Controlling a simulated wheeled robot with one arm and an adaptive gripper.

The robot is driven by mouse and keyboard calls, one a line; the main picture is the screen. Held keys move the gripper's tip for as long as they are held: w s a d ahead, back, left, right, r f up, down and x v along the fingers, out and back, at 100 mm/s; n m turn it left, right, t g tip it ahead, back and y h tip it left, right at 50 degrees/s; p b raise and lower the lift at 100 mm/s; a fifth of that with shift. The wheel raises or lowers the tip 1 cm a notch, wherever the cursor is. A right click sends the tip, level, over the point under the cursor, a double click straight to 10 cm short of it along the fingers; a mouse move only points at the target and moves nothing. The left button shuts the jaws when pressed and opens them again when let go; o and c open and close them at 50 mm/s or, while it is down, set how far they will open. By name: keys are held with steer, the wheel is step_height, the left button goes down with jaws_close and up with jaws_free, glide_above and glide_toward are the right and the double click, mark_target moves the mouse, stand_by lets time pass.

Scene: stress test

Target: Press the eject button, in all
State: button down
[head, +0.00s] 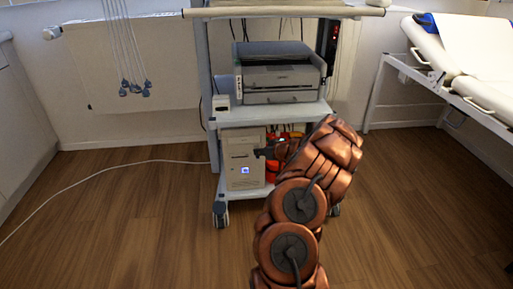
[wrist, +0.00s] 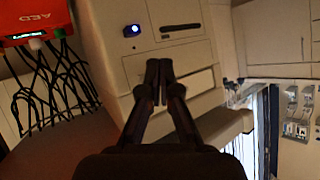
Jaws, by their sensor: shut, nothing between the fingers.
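A beige computer tower (head: 240,148) stands on the low shelf of a cart. In the wrist view the tower's front panel (wrist: 110,48) fills the upper middle, seen turned over. A blue-lit button (wrist: 131,30) shows on it; the same blue light (head: 245,170) is low on the front in the head view. A dark slot (wrist: 181,31) and a pale drive front (wrist: 190,88) lie beside it. I cannot tell which mark is the eject button. My gripper (wrist: 158,64) is shut and empty, its fingertips over the panel near the drive front. Contact cannot be told. In the head view my gripper (head: 260,152) is at the tower's upper right edge.
A red AED box (wrist: 32,18) with dark cables is beside the tower. A grey printer (head: 280,75) sits on the cart shelf (head: 270,112) above. An examination bed (head: 445,70) stands at right. A white cable (head: 110,170) crosses the open wooden floor at left.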

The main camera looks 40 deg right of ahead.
steer(key=shift+w+d, duration=0.1)
steer(key=shift+w+d+b, duration=0.15)
steer(key=shift+w+b, duration=0.1)
steer(key=shift+b, duration=0.15)
steer(key=shift+w+d, duration=0.25)
steer(key=shift+w, duration=0.05)
stand_by(0.9)
steer(key=shift+s+a+b, duration=0.1)
steer(key=shift+b, duration=0.25)
steer(key=shift+s+a+b, duration=0.35)
steer(key=shift+s+b, duration=0.2)
steer(key=shift+b, duration=0.1)
